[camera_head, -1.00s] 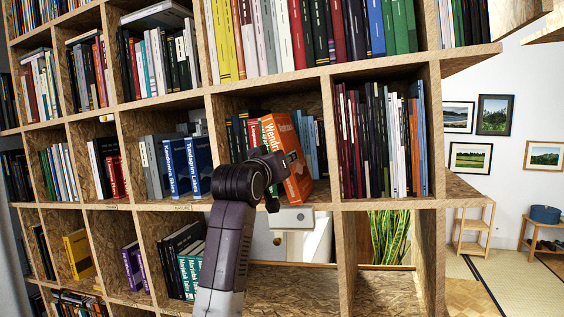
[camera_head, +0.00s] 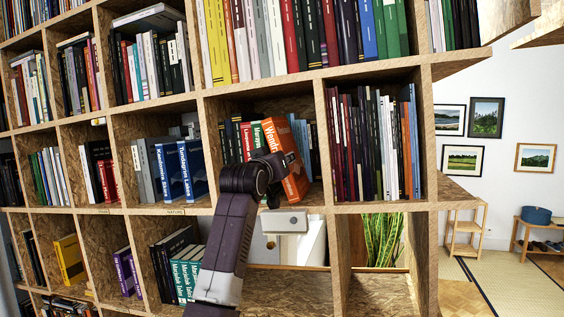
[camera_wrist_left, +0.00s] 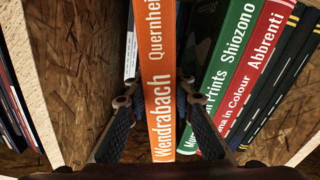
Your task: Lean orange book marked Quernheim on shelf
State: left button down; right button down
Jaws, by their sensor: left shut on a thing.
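The orange book (camera_head: 294,184) has Wendrabach and Quernheim on its spine. It stands in a middle-row compartment, its top tilted left in the head view. In the left wrist view the orange book (camera_wrist_left: 157,60) is between the two fingers of my left gripper (camera_wrist_left: 160,112), which is shut on it. In the head view my left gripper (camera_head: 284,162) covers part of its spine. A green book marked Shiozono (camera_wrist_left: 226,75) and a red book marked Abbrenti (camera_wrist_left: 258,68) lean beside it, with a wedge gap at the spines. Whether its base touches the shelf is unclear. My right gripper is not in view.
The shelf board (camera_head: 350,207) runs under the compartment. An upright divider (camera_head: 323,140) stands right of the orange book, with dark and blue books (camera_head: 310,145) between. The compartment to the right (camera_head: 375,140) is full of books. A plant (camera_head: 383,240) shows behind the lower opening.

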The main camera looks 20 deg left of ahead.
pick_arm(q)
jog(key=shift+s+d+r, duration=0.1)
dwell(0.5)
jog(key=c, duration=1.6)
grip_release()
jog(key=shift+s, duration=0.1)
jog(key=shift+f, duration=0.4)
jog(key=s, duration=1.2)
jog(key=shift+r, duration=0.25)
jog(key=shift+a+f, duration=0.1)
jog(key=shift+a, duration=0.1)
